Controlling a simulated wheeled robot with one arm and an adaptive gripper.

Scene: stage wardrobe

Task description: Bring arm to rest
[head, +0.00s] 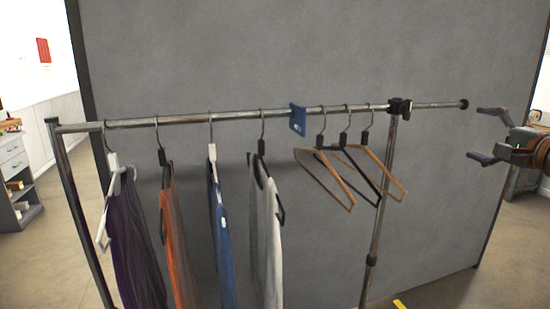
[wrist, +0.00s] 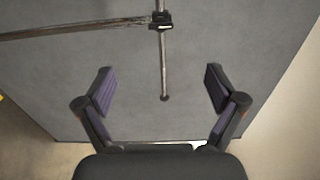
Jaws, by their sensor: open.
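My gripper (head: 482,134) is at the right of the head view, just beyond the right end of the clothes rail (head: 250,114). Its two fingers are spread apart with nothing between them. In the wrist view my gripper (wrist: 158,90) also shows open and empty, and the rail's end (wrist: 164,97) appears beyond the fingers, apart from them as far as I can tell. The rest of my arm is mostly outside the head view.
Purple (head: 133,245), orange (head: 176,240), blue (head: 222,250) and white (head: 264,240) garments hang left of a blue divider (head: 298,120). Empty hangers (head: 330,180) hang right of it. A grey wall panel (head: 300,50) stands behind. Shelves (head: 14,180) stand far left.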

